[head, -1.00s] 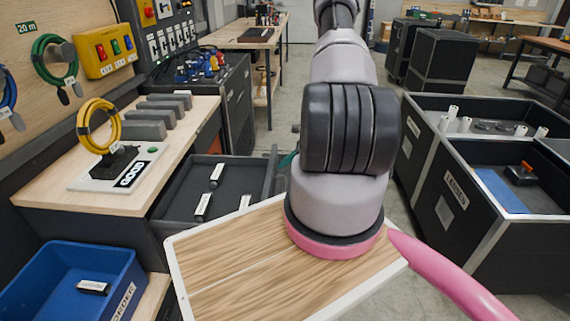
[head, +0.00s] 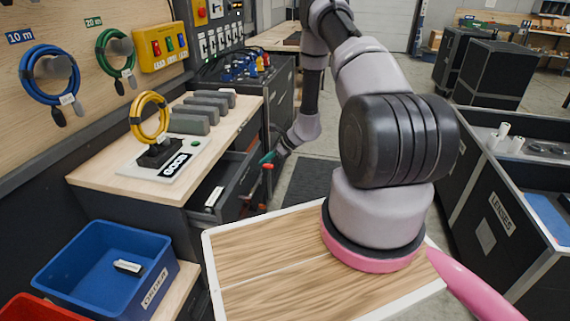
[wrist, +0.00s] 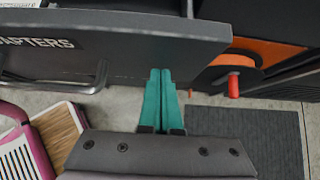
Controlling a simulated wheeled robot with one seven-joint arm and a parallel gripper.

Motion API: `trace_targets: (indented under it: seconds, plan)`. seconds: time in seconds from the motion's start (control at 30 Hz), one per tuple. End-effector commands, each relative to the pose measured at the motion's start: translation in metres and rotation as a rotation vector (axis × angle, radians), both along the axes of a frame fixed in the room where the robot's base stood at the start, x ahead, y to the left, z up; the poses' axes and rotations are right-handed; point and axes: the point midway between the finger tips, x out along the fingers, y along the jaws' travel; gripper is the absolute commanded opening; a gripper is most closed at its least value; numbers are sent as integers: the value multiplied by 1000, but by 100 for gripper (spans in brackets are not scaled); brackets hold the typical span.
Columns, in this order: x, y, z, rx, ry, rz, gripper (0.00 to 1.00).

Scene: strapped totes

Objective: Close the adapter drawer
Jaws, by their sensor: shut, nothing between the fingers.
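The adapter drawer (head: 240,190) in the head view stands partly open under the wooden workbench, with a white-labelled adapter (head: 213,197) inside. In the wrist view, the dark drawer front (wrist: 140,45) crosses the top, with part of its label reading "APTERS" and a metal bar handle (wrist: 60,84) at left. My gripper (wrist: 162,72) has teal fingers shut together with nothing between them. The fingertips are at the drawer front, right of the handle; they look to be touching it. In the head view my gripper (head: 268,160) is just outside the drawer front.
A blue order bin (head: 110,265) with one adapter in it stands at lower left. A yellow cable coil (head: 150,117) stands on the workbench (head: 110,180). A dark mat (head: 308,182) lies on the floor beyond the drawer. Dark totes (head: 490,200) stand at right.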

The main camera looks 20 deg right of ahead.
Motion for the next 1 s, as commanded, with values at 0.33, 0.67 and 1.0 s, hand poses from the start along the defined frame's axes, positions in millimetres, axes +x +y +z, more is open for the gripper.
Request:
trace_targets:
  seconds: [0.33,0.67,1.0]
  plan:
    - [44,68,0,0,-1,4,0]
    - [63,94,0,0,1,1,0]
    - [67,100,1,5,-2,1,0]
